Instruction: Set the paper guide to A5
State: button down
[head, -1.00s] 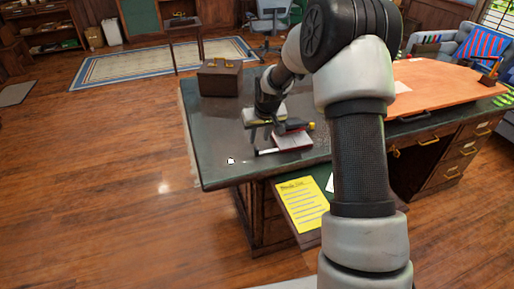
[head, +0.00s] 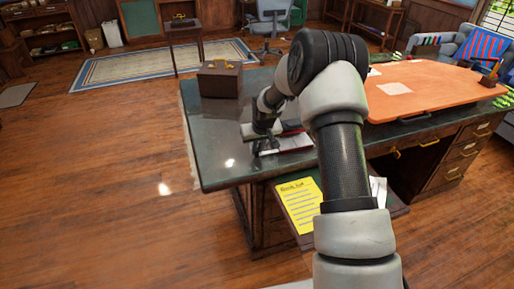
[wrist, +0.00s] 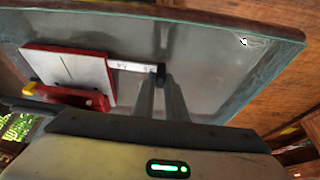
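The hole punch, red with a pale top, lies on the dark desktop in the head view (head: 297,144) and at the left of the wrist view (wrist: 75,68). Its white paper guide (wrist: 130,67) sticks out to the right in the wrist view, with small printed marks too blurred to read surely, and ends in a black tip (wrist: 160,72). My gripper (wrist: 162,82) points down at this black tip, its two grey fingers close on either side of it. Whether they grip it is not clear. In the head view my gripper (head: 261,147) hides most of the guide.
A brown box (head: 219,79) stands at the desk's back left. An orange board (head: 440,88) covers the right side. A yellow note (head: 298,205) lies below the front edge. The desktop (head: 222,150) left of the punch is clear.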

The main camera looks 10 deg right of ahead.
jog(key=shift+w+d, duration=0.15)
jog(key=shift+d, duration=1.05)
jog(key=shift+w+d, duration=0.1)
jog(key=shift+d, duration=1.1)
jog(key=c, duration=1.8)
grip_release()
jog(key=shift+d, duration=0.1)
jog(key=shift+o, duration=0.2)
jog(key=p+v, duration=0.1)
jog(key=v, duration=1.6)
jog(key=shift+s+r, duration=0.15)
jog(key=shift+r, duration=0.15)
